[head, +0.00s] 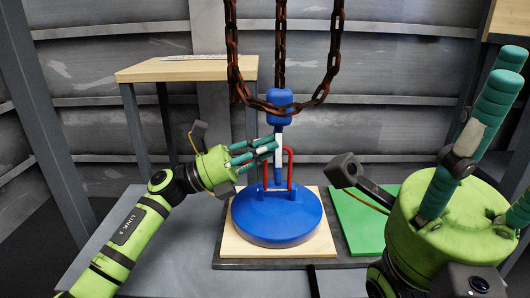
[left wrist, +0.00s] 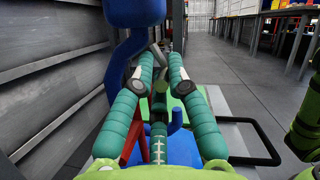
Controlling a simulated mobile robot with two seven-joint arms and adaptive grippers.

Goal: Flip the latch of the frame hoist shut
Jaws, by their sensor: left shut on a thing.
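The frame hoist's blue hook (head: 281,105) hangs on rusty chains above a round blue load (head: 277,222) with a red bail (head: 291,168). The pale latch (head: 278,152) shows beside the hook's shank, partly hidden by my fingers. My left gripper (head: 270,146) comes in from the left and is shut on the latch. In the left wrist view its fingertips (left wrist: 160,82) close around a small grey piece, with the blue hook (left wrist: 121,75) just left. The exact contact is hard to see. My right gripper (head: 480,150) is open and empty at the right, fingers spread.
The blue load sits on a wooden board (head: 232,250) on the grey table. A green mat (head: 360,225) lies to its right. A wooden-topped stand (head: 187,68) is behind at the left. Chains (head: 333,50) hang on both sides above the hook.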

